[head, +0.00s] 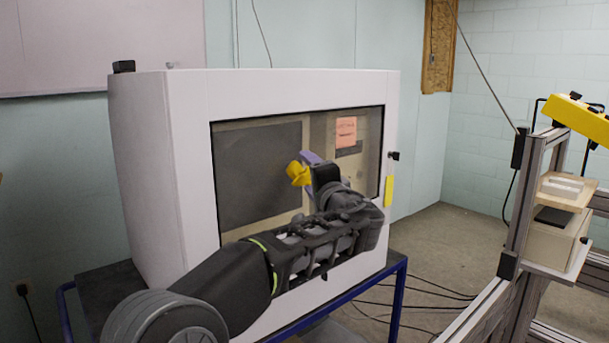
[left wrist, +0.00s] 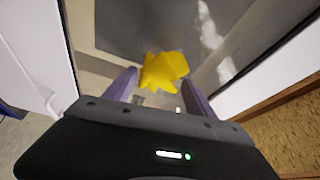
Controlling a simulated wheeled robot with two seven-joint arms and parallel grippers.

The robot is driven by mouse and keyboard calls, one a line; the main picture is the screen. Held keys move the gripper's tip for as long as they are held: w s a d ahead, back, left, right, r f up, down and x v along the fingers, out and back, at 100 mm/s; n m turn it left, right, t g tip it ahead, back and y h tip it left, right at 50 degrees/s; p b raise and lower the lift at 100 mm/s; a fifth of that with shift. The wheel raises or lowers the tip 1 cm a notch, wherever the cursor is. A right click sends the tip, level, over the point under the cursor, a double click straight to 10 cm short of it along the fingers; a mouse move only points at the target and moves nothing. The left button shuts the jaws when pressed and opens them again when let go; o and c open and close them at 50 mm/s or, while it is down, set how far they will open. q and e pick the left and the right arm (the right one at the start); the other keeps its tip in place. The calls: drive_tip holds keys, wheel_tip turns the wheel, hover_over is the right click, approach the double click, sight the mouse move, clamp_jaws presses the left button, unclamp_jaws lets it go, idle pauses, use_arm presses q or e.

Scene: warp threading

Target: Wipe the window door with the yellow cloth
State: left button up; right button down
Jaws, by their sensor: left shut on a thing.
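The yellow cloth (head: 299,174) is bunched up between the fingers of my left gripper (head: 308,170). In the left wrist view the cloth (left wrist: 164,70) sits between the two purple fingers of my left gripper (left wrist: 165,90). The window door (head: 260,170) is the dark glass panel in the front of a large white cabinet. The gripper is in front of the glass, near its middle. I cannot tell whether the cloth touches the glass. My left arm hides the lower part of the window. My right gripper is not in view.
The white cabinet (head: 140,150) stands on a dark table with a blue frame (head: 398,300). A pink note (head: 346,131) shows at the window's upper right. A metal frame (head: 525,200) with shelves stands at the right. Cables lie on the floor between them.

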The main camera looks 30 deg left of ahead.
use_arm(q)
drive_tip(key=shift+w+d, duration=0.15)
drive_tip(key=shift+w, duration=0.6)
drive_tip(key=shift+f, duration=0.15)
drive_tip(key=shift+b, duration=0.3)
